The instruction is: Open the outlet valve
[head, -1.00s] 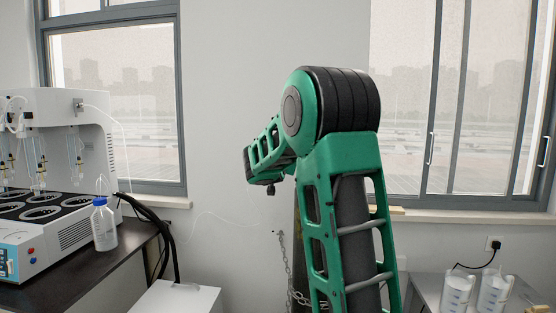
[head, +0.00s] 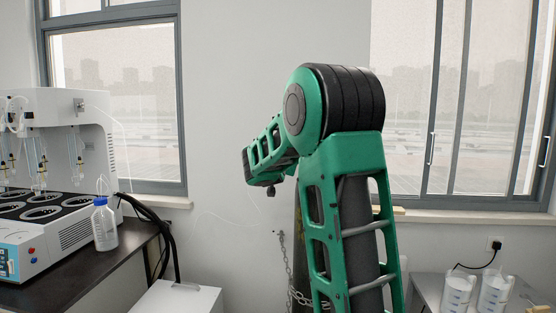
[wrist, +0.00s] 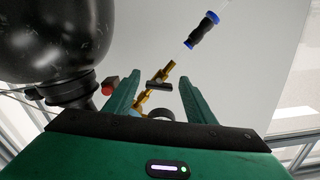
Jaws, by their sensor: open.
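My gripper (wrist: 158,79) is open in the wrist view, with one green finger on each side. A brass valve fitting with a short dark handle (wrist: 158,86) shows between the fingers; it looks like the outlet valve. Its brass stem (wrist: 169,70) slants up to the right. Whether the fingers touch the handle cannot be told. The lower part of the fitting is partly hidden by a dark round part and my gripper's body. In the head view my gripper and the valve cannot be made out.
A large black rounded vessel (wrist: 60,35) fills the upper left of the wrist view, close to the left finger. A small red part (wrist: 110,86) is beside that finger. A blue-and-black connector (wrist: 201,30) is at the upper right. In the head view a distiller (head: 70,130) stands left.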

